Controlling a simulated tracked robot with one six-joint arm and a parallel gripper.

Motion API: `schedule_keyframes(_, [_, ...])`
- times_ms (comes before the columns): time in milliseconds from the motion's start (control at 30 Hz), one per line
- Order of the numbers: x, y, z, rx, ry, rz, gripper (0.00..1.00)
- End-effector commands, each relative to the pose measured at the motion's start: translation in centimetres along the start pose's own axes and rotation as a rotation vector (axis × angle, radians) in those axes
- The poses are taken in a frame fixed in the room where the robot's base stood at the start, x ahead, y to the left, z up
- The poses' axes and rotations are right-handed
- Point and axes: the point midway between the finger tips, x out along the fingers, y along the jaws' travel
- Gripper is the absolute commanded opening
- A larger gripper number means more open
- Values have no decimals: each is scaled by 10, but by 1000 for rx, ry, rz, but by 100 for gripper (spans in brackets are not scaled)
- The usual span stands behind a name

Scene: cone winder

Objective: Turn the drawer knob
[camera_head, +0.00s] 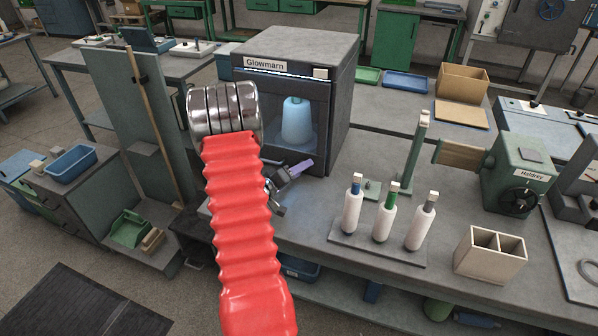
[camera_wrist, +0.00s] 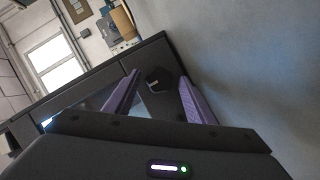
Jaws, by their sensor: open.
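A dark many-sided knob (camera_wrist: 160,79) with a small pale mark sits on a dark panel in the wrist view. My gripper (camera_wrist: 159,76) is open, its two purple fingers apart, one on either side of the knob in that view. I cannot tell whether the fingertips reach around it or stop short. In the head view my gripper (camera_head: 301,168) is low at the front of the dark cabinet labelled Glowmarn (camera_head: 332,75), with a purple finger showing. The knob cannot be made out there. A pale blue cone (camera_head: 297,122) stands behind the cabinet's window.
A rack (camera_head: 376,247) with three white bottles stands on the bench to the right of my gripper. A green post (camera_head: 413,153) rises behind it. A divided beige box (camera_head: 489,254) and the green Haldrey machine (camera_head: 518,172) are farther right. Bare bench lies before the cabinet.

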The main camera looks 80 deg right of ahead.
Motion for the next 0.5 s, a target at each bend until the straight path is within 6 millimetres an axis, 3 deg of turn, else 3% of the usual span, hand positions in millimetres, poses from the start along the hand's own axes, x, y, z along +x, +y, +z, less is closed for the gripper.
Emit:
schedule_keyframes(67, [0, 0, 0, 0, 0, 0, 50])
schedule_keyframes(500, [-1, -1, 0, 0, 1, -1, 20])
